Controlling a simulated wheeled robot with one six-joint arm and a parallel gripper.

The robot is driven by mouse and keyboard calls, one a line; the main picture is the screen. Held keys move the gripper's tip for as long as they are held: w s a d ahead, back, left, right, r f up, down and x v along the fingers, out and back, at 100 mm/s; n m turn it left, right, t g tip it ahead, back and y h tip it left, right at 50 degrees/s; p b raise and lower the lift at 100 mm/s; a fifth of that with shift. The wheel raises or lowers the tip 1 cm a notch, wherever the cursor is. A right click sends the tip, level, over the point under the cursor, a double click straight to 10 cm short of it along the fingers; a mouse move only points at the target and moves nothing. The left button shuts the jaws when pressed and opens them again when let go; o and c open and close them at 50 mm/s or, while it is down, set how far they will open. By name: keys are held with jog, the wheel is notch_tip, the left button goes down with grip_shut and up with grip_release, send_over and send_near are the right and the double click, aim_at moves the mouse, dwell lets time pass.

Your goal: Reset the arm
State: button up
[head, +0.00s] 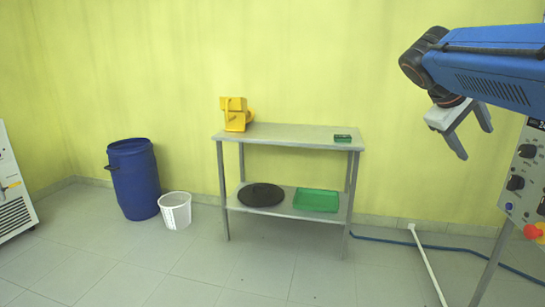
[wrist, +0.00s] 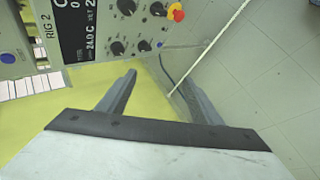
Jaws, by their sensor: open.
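My gripper (head: 473,142) hangs at the upper right of the head view, at the end of my blue arm. Its two grey fingers are spread apart and point down, with nothing between them. In the wrist view, my gripper (wrist: 158,95) shows both fingers apart and empty, with the yellow-green wall and floor behind. It touches nothing that I can see.
A control panel (head: 525,170) with knobs stands right of my gripper; it also fills the top of the wrist view (wrist: 110,30). A steel table (head: 290,134) holds a yellow object (head: 235,114) and a small green box (head: 342,138). A blue barrel (head: 134,180) and white bucket (head: 175,211) stand left.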

jog(key=s+a+f+m+y, duration=0.1)
jog(key=s+a+f+y, duration=0.2)
jog(key=s+a+f, duration=0.3)
jog(key=s+a+f+t+y, duration=0.1)
jog(key=s+a+f+y, duration=0.2)
jog(key=f, duration=1.1)
jog(key=s+a+f+m+y, duration=0.1)
jog(key=s+a+f+y, duration=0.2)
jog(key=s+a+f, duration=0.6)
notch_tip(320, 180, down, 2)
jog(key=s, duration=0.3)
jog(key=shift+m+t, duration=0.3)
